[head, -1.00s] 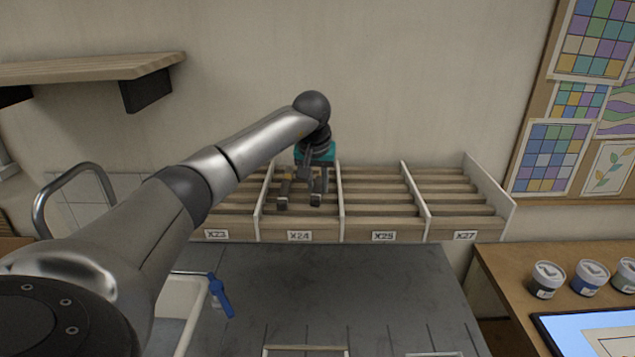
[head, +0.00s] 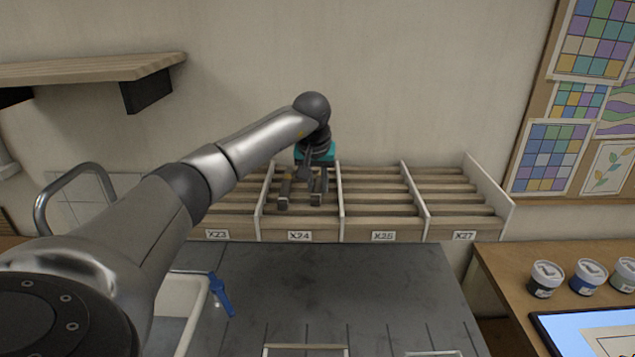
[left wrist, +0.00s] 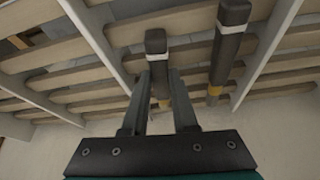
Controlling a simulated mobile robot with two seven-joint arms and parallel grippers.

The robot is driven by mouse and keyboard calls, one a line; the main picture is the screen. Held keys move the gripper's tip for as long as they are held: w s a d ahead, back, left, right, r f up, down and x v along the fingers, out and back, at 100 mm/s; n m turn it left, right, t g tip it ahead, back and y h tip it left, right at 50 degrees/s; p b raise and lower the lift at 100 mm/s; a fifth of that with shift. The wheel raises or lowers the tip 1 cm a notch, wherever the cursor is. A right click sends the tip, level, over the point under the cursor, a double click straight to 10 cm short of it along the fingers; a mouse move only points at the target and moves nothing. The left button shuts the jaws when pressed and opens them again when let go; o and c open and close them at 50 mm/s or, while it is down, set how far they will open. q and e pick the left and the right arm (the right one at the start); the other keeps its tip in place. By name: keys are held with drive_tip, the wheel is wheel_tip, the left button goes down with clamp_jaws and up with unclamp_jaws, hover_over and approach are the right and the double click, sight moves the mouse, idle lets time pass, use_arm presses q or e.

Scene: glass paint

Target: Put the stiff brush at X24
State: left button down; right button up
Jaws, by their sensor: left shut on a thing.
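My left gripper (head: 313,182) is over the X24 compartment (head: 299,236) of the slatted rack. It is shut on a dark-ended brush (head: 316,199), taken to be the stiff brush. In the left wrist view this brush (left wrist: 156,44) sits between the two fingers, with a pale band below its dark end. A second, similar brush (head: 283,202) lies beside it in X24, to the left in the head view; it also shows in the left wrist view (left wrist: 231,45). Whether the held brush touches the slats cannot be told. My right gripper is out of view.
Thin white dividers separate X24 from X23 (head: 217,234) and X25 (head: 383,237); X27 (head: 464,236) is farther right. X25 and X27 look empty. A blue tool (head: 221,295) leans at the basin's edge (head: 187,318). The dark worktop (head: 320,290) is mostly clear.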

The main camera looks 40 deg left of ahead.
use_arm(q)
unclamp_jaws()
idle(0.8)
drive_tip(key=shift+d+r, duration=0.1)
idle(0.5)
drive_tip(key=shift+r+p, duration=0.45)
drive_tip(key=shift+p, duration=0.1)
drive_tip(key=shift+r+p, duration=0.7)
drive_tip(key=shift+r, duration=0.15)
drive_tip(key=shift+r+p, duration=1.4)
drive_tip(key=shift+r, duration=0.05)
drive_tip(key=shift+r+p, duration=0.55)
drive_tip(key=shift+r, duration=0.65)
